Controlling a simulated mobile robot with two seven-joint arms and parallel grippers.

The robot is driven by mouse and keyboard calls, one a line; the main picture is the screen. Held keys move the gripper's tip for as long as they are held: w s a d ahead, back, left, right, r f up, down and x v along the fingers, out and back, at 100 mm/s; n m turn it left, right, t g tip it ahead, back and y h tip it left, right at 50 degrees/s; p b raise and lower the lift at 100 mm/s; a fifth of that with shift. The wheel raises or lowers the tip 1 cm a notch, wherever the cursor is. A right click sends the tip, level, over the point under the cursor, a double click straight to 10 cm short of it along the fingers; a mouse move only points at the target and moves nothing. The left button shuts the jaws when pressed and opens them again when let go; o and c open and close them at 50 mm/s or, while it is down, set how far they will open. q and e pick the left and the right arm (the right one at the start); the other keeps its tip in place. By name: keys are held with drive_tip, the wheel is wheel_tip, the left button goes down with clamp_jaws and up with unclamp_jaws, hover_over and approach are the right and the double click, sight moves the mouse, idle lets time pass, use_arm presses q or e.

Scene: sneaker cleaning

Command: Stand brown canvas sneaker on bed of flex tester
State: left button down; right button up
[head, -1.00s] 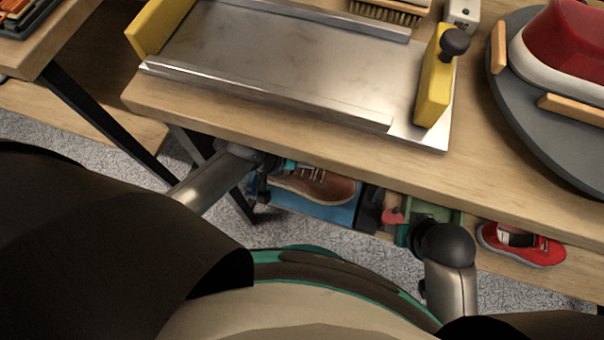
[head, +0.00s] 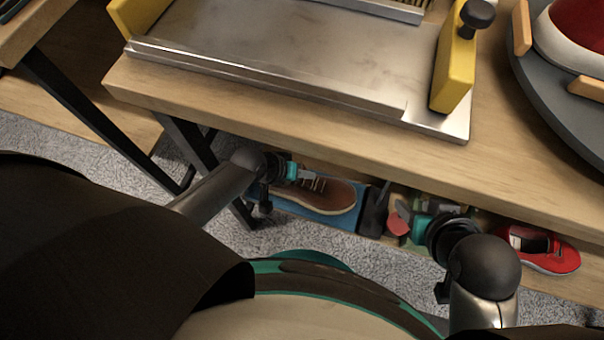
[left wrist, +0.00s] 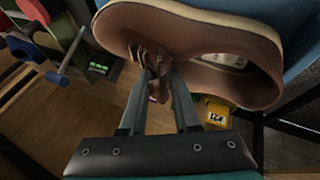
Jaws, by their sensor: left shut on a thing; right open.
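The brown canvas sneaker (head: 330,193) rests on a blue surface on the low shelf under the table, toe to the right. My left gripper (head: 308,176) is at its lace and opening area. In the left wrist view the sneaker (left wrist: 215,27) fills the top, and my left gripper's fingers (left wrist: 160,80) are shut on its upper by the opening. The flex tester's metal bed (head: 290,55) lies empty on the table above, between yellow end blocks. My right gripper (head: 405,215) is open near a red item on the shelf, partly hidden by its own wrist.
The table's front edge (head: 330,135) overhangs the shelf. A red sneaker (head: 540,250) sits on the shelf at right. A grey round stand (head: 540,100) holds a red-and-white shoe on the table. A black table leg (head: 95,125) stands at left.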

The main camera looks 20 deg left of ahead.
use_arm(q)
drive_tip(key=c, duration=0.6)
unclamp_jaws()
drive_tip(key=shift+c, duration=0.2)
